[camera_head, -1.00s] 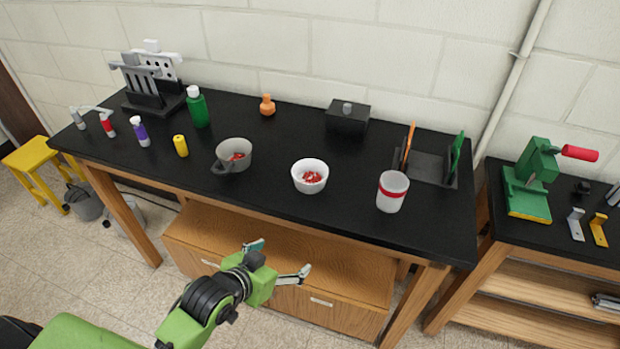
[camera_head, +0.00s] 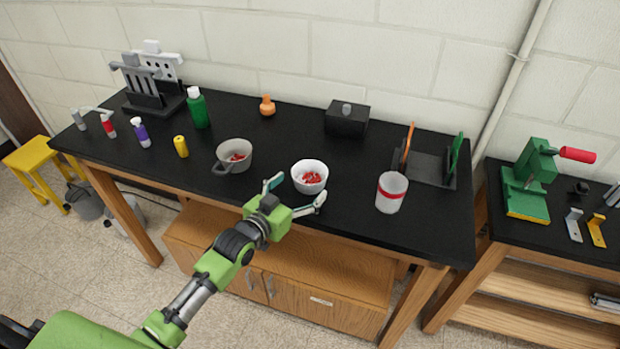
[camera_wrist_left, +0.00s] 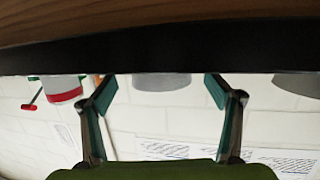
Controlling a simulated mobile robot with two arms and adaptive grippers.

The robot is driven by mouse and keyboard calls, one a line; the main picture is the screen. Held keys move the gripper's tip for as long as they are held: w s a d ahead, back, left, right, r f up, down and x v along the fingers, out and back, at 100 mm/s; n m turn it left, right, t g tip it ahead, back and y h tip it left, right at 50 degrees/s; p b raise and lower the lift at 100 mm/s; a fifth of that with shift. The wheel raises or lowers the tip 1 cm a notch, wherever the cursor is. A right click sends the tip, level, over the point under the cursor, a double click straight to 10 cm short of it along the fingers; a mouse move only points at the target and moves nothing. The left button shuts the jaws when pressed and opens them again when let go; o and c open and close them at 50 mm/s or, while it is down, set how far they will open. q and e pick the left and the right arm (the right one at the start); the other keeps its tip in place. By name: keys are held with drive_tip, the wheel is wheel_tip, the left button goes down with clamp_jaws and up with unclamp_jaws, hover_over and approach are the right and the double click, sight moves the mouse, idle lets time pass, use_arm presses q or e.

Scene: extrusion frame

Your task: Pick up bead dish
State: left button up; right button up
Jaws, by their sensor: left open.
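A white round dish (camera_head: 310,187) with red beads stands upright near the front edge of the black bench. My left gripper (camera_head: 296,194) is open and empty at the bench's front edge, its fingers spread just in front of the dish on either side. In the left wrist view, which looks upside down, the pale underside of the dish (camera_wrist_left: 161,83) shows between the two finger tips of the gripper (camera_wrist_left: 160,92). I cannot tell whether a finger touches it. My right gripper is not in view.
A grey handled pan (camera_head: 236,152) with red bits stands left of the dish. A white cup with a red band (camera_head: 391,193) stands to the right. A black box (camera_head: 347,121) is behind. The black bench (camera_head: 275,145) is clear between them.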

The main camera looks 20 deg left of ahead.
sight(317, 172)
use_arm(q)
drive_tip(key=shift+p+x, duration=0.6)
drive_tip(key=shift+x, duration=2.3)
drive_tip(key=shift+f, duration=0.2)
drive_tip(key=c, duration=1.2)
